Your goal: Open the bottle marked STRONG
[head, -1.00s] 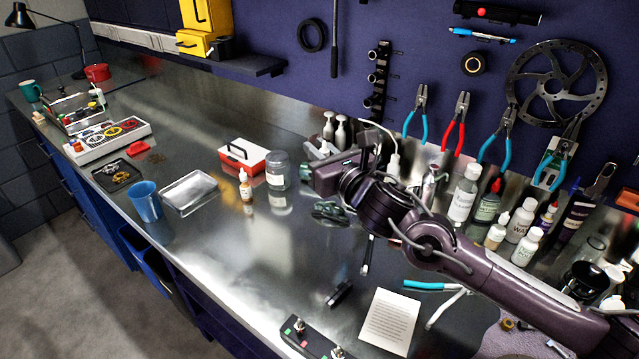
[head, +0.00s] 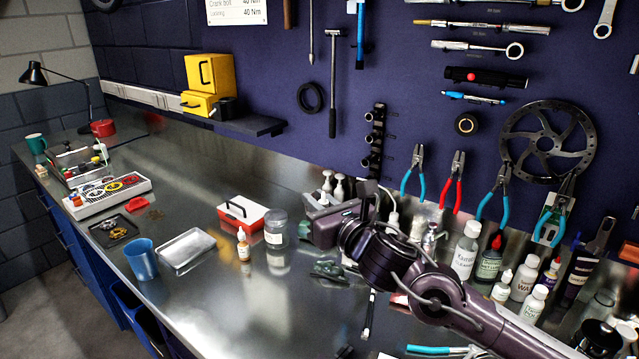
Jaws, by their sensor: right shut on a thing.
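I cannot read the word STRONG on any bottle. A small dropper bottle (head: 243,246) with an orange-marked label stands beside a clear lidded jar (head: 275,230). Several more bottles stand at the right, including a tall white one (head: 465,252), a red-capped one (head: 490,258) and a white one with a WAX label (head: 524,280). My right gripper (head: 322,228) is low over the bench, right of the jar. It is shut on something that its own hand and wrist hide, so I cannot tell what. My left gripper is out of view.
A red and white box (head: 242,212), a clear tray (head: 187,250) and a blue cup (head: 141,260) stand left of the gripper. White pump bottles (head: 333,187) are behind it. A dark green shape (head: 332,272) shows below it. The front middle of the bench is mostly clear.

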